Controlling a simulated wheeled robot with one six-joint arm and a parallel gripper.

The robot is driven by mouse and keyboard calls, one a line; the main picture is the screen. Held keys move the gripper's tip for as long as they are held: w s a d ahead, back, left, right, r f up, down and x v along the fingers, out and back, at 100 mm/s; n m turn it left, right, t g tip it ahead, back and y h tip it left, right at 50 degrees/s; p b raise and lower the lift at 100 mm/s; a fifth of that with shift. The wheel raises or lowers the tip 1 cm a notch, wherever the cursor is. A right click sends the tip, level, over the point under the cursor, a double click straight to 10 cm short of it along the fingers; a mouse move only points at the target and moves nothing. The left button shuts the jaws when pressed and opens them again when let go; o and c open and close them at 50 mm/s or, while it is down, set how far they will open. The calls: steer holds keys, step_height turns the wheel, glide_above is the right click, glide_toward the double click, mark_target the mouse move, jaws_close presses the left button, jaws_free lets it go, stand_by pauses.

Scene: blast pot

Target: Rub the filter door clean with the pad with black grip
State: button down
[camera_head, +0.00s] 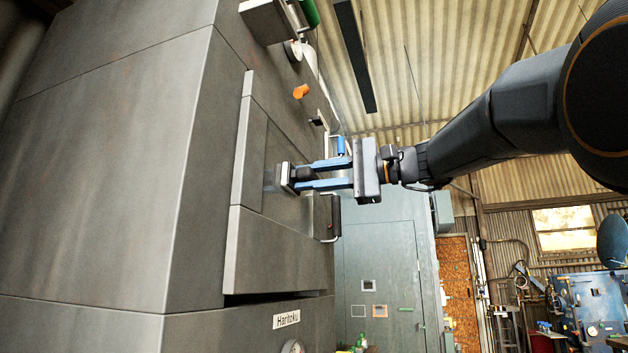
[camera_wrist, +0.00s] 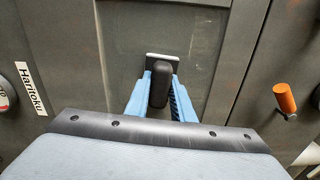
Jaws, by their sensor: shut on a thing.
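The filter door (camera_head: 277,181) is a grey recessed panel on the side of the big grey machine. It also shows in the wrist view (camera_wrist: 203,45), with faint pale streaks on it. My gripper (camera_head: 305,178), with blue fingers, is shut on the black grip (camera_wrist: 160,85) of the pad. The pad (camera_head: 286,178) is a pale flat plate at the far end of the grip, against or very close to the door; I cannot tell if it touches. The pad's edge shows above the grip in the wrist view (camera_wrist: 161,56). Its rubbing face is hidden.
An orange handle (camera_head: 300,91) sticks out above the door; it is at the right in the wrist view (camera_wrist: 285,97). A dark latch or box with a bent handle (camera_head: 330,217) sits below my gripper. A Haritoku label (camera_head: 287,319) is on the machine lower down.

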mark_target(310, 174)
steer(key=shift+s+a+r, duration=0.1)
steer(key=shift+s+a, duration=0.05)
steer(key=shift+s, duration=0.05)
steer(key=shift+s+a+b, duration=0.3)
steer(key=shift+s+b, duration=0.15)
steer(key=shift+s, duration=0.4)
steer(key=shift+s+a+b, duration=0.25)
steer(key=shift+s+b, duration=0.15)
steer(key=shift+s, duration=0.45)
steer(key=shift+w+d+f+b, duration=0.15)
steer(key=shift+w+f+b, duration=0.15)
steer(key=shift+f, duration=0.1)
steer(key=shift+s, duration=0.1)
steer(key=shift+w+d+r+p, duration=0.1)
steer(key=shift+w+d+p, duration=0.25)
steer(key=shift+w, duration=0.35)
steer(key=shift+w+d+r+p, duration=0.1)
steer(key=shift+w+p, duration=0.3)
steer(key=shift+w, duration=0.3)
steer(key=shift+w+f, duration=0.15)
steer(key=shift+w, duration=0.05)
